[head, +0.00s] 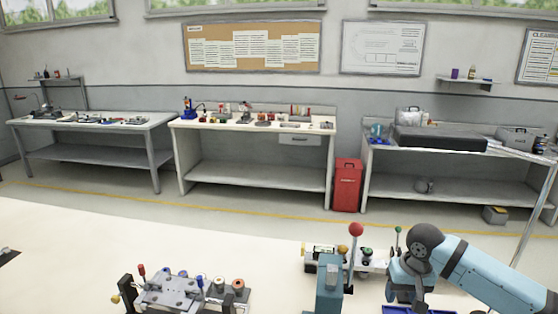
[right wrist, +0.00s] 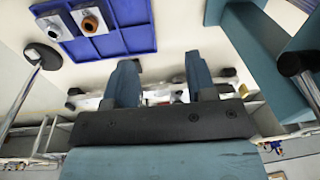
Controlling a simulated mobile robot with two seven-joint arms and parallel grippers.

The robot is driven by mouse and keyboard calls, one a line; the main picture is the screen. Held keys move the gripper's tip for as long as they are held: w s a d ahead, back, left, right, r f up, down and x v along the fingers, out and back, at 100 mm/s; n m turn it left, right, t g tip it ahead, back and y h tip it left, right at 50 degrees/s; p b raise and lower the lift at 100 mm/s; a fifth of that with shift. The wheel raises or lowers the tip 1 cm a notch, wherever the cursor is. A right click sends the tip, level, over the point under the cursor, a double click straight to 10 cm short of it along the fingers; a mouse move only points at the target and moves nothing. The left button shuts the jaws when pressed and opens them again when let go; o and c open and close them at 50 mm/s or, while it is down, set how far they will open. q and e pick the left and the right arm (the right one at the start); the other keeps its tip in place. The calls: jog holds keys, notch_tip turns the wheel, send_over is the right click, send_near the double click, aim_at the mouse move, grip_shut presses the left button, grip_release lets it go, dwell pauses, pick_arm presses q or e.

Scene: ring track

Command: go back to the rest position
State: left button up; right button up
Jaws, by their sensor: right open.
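My right arm comes in from the right in the head view. Its gripper (head: 412,298) points down over the near right of the white table (head: 200,220). In the right wrist view my right gripper (right wrist: 162,82) has its two teal fingers apart, with nothing between them. A blue tray (right wrist: 120,42) lies beyond the fingers, apart from them. Only a strip of the tray shows in the head view. My left gripper is in neither view.
A teal press-like stand (head: 329,282) with a red-knobbed lever (head: 356,230) stands left of my right gripper. Behind it is a small fixture (head: 322,252). A grey metal fixture (head: 172,292) with coloured knobs is at front left. The table's middle left is clear.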

jog(key=s+a+f+n+t+y+p, duration=0.1)
jog(key=s+a+f, duration=0.2)
jog(key=a, duration=0.2)
jog(key=s+a+f+n+t+y+p, duration=0.1)
jog(key=s+a+f+t+y+p, duration=0.1)
jog(key=s+a+f, duration=0.1)
jog(key=s+a+f+n+t+y+p, duration=0.1)
jog(key=s+a+f+t, duration=0.1)
jog(key=s+a+f, duration=0.2)
jog(key=shift+a+f+n, duration=0.15)
jog(key=shift+a+f, duration=0.2)
jog(key=shift+a, duration=0.3)
jog(key=shift+a+f+n, duration=0.15)
jog(key=shift+a+f, duration=0.15)
jog(key=shift+a, duration=0.35)
jog(key=s+t, duration=0.1)
jog(key=s, duration=0.1)
jog(key=s+f+t+p, duration=0.1)
jog(key=s, duration=0.2)
jog(key=s+t+p, duration=0.1)
jog(key=s, duration=0.1)
jog(key=shift+s+a+f, duration=0.2)
jog(key=shift+s+a, duration=0.05)
jog(key=shift+a, duration=0.05)
jog(key=s+d+n+t+h+p, duration=0.1)
jog(key=s+d+t+p, duration=0.1)
jog(key=s, duration=0.6)
jog(key=shift+s+d+h, duration=0.3)
jog(key=shift+s+d, duration=0.05)
jog(key=shift+d, duration=0.05)
